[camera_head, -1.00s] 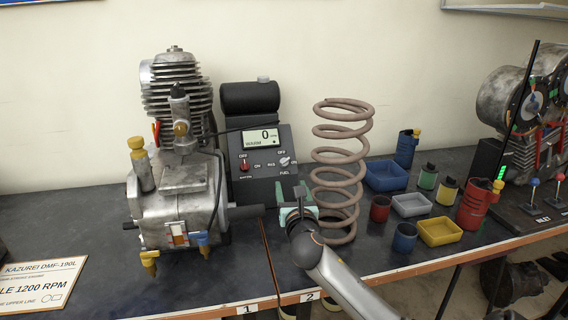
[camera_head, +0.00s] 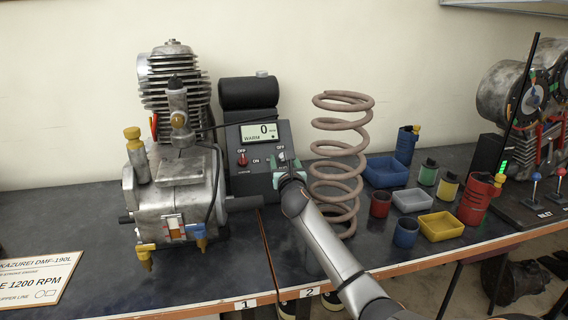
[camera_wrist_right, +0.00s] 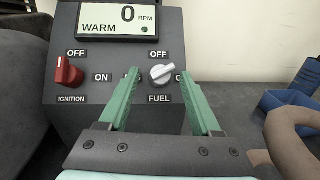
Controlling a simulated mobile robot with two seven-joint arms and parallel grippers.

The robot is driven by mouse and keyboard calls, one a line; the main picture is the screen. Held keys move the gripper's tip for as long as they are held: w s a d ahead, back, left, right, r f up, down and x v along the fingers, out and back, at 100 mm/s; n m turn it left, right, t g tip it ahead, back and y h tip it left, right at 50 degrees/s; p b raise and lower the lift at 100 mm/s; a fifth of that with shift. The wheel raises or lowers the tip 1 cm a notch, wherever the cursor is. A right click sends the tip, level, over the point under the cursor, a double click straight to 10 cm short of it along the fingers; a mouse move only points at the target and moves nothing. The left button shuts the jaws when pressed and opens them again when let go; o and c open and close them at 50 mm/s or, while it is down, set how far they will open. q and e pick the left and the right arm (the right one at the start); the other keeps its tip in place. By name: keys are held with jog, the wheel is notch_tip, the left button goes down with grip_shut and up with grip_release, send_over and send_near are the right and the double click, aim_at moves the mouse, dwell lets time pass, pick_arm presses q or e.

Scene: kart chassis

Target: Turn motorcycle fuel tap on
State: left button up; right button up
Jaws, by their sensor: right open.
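The control box (camera_head: 251,180) stands on the bench beside the engine. Its silver fuel knob (camera_wrist_right: 163,73) sits below an OFF label and above the FUEL label. The knob is tilted, one end pointing up and right; an ON label at its right is partly covered. My right gripper (camera_head: 284,172) is in front of the box's right side and hides most of the knob in the head view. In the right wrist view its green fingers (camera_wrist_right: 159,76) are open, one on each side of the knob; I see no clear contact. My left gripper is out of view.
The red ignition knob (camera_wrist_right: 67,73) is left of the fuel knob. The display (camera_head: 258,132) reads 0 RPM and WARM. The engine (camera_head: 175,205) stands to the left, and a tall coil spring (camera_head: 341,160) close to the right. Several small bins and cups are farther right.

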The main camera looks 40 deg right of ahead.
jog(key=shift+w, duration=0.1)
jog(key=shift+c, duration=0.2)
grip_shut()
dwell(0.4)
